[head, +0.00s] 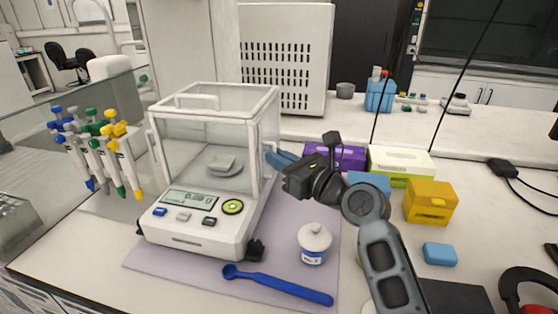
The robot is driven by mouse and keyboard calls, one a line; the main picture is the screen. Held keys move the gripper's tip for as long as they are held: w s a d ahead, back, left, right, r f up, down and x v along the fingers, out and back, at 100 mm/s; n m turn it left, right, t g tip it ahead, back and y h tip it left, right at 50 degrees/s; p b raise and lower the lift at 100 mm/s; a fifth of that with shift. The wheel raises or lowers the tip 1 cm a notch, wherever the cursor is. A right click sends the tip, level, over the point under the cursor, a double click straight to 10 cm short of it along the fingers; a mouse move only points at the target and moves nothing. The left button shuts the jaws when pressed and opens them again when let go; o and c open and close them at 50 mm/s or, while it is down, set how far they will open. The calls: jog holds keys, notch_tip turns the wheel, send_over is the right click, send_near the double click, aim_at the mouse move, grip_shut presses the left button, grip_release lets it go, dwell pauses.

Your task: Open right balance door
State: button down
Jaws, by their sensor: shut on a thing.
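The balance (195,225) stands on a lilac mat, with a white frame and clear glass walls around its weighing chamber. The fingers hide the door's handle.
Purple (330,152) and green-white (402,163) boxes stand behind my wrist, a yellow box (430,203) to the right. Pipettes (100,150) hang at left.

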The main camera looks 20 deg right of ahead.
jog(key=w+d, duration=0.2)
jog(key=w, duration=0.1)
jog(key=w+d+b, duration=0.1)
jog(key=w+d, duration=0.2)
jog(key=w, duration=0.1)
jog(key=w+d+b, duration=0.1)
jog(key=w+d, duration=0.2)
jog(key=w, duration=0.1)
jog(key=shift+w+d, duration=0.15)
jog(key=shift+w, duration=0.05)
jog(key=c, duration=1.2)
grip_release()
jog(key=shift+s, duration=0.1)
jog(key=p, duration=0.5)
send_near(278, 125)
jog(key=v, duration=0.2)
jog(key=shift+s+d+f, duration=0.1)
jog(key=shift+s+d, duration=0.1)
jog(key=shift+d, duration=0.05)
